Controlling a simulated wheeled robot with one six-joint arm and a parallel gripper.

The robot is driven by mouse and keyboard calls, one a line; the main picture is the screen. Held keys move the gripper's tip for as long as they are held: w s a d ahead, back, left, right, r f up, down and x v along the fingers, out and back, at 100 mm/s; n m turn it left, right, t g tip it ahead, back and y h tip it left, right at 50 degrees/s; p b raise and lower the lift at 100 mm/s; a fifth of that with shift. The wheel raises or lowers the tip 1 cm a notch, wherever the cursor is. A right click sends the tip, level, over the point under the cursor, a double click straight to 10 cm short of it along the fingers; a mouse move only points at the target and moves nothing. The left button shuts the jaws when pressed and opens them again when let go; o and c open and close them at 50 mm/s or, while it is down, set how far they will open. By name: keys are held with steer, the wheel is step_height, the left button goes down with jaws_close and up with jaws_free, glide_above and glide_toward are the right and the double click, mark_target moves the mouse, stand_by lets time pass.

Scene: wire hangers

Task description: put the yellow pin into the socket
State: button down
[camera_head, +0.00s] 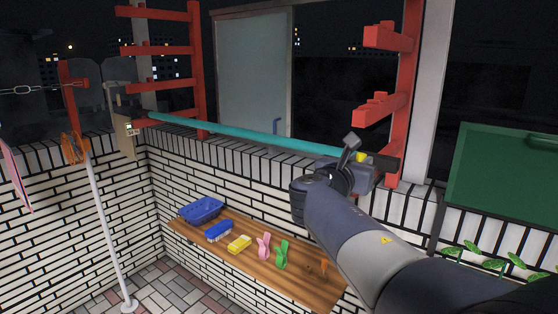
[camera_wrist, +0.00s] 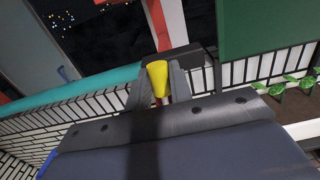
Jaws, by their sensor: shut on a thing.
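The yellow pin (camera_wrist: 157,78) is between the two fingers of my gripper (camera_wrist: 158,88) in the wrist view, with its wide end toward the top of the picture. My gripper is shut on it. In the head view a small patch of the yellow pin (camera_head: 361,157) shows beside my gripper (camera_head: 354,158), at the right end of the teal bar. A dark bracket (camera_head: 385,163) is just right of it, and it also shows behind the pin in the wrist view (camera_wrist: 190,58). The socket opening cannot be made out; whether the pin touches the bracket is unclear.
The teal bar (camera_head: 240,133) runs along the wall top to a left bracket (camera_head: 126,137). Red rung posts (camera_head: 405,70) stand near my gripper. A wooden shelf (camera_head: 290,282) below holds a blue basket (camera_head: 201,209), brushes and pegs. A green board (camera_head: 503,180) is at right.

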steer(key=shift+r, duration=0.1)
steer(key=shift+d+r+p, duration=0.1)
steer(key=shift+r+p, duration=1.9)
steer(key=shift+r, duration=0.05)
steer(key=shift+s, duration=0.1)
steer(key=v, duration=0.9)
steer(key=shift+r, duration=0.15)
